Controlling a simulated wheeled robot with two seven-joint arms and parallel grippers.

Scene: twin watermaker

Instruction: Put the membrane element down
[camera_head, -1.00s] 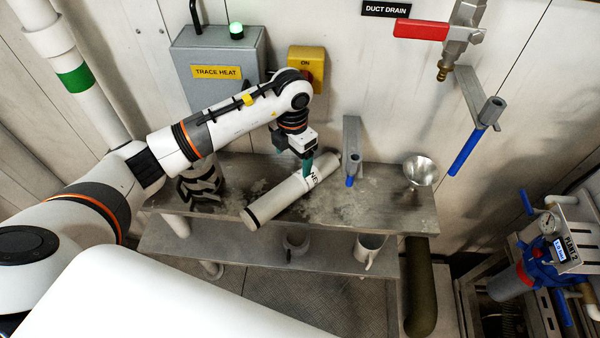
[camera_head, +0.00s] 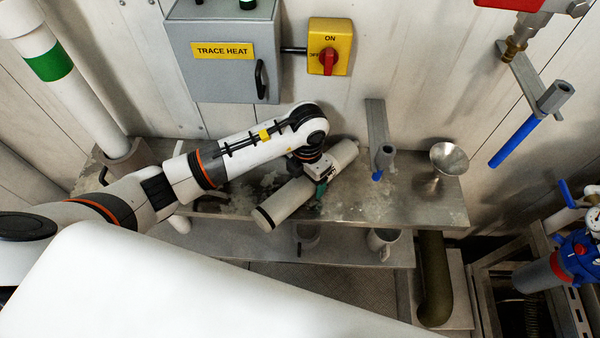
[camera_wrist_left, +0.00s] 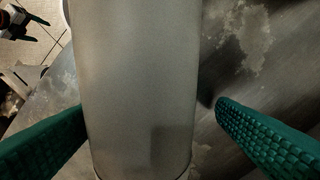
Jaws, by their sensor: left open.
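The membrane element (camera_head: 286,203), a pale grey cylinder with a dark band at its near end, lies slantwise over the metal bench. Its near end is by the bench's front edge. My left gripper (camera_head: 319,187) is at the element's middle, partly hidden by its own wrist. In the left wrist view the element (camera_wrist_left: 140,80) runs between the green fingers of my left gripper (camera_wrist_left: 150,108). They are open, with a clear gap on the right side; contact on the left is unclear. My right gripper (camera_wrist_left: 33,27) shows small at the upper left, its green fingers apart.
The metal bench (camera_head: 415,207) has a steel funnel (camera_head: 448,158) at its right and a grey bracket with a blue-tipped part (camera_head: 378,150) behind the element. Cups stand on the lower shelf (camera_head: 340,247). A trace heat box (camera_head: 221,75) and yellow switch (camera_head: 329,35) are on the wall.

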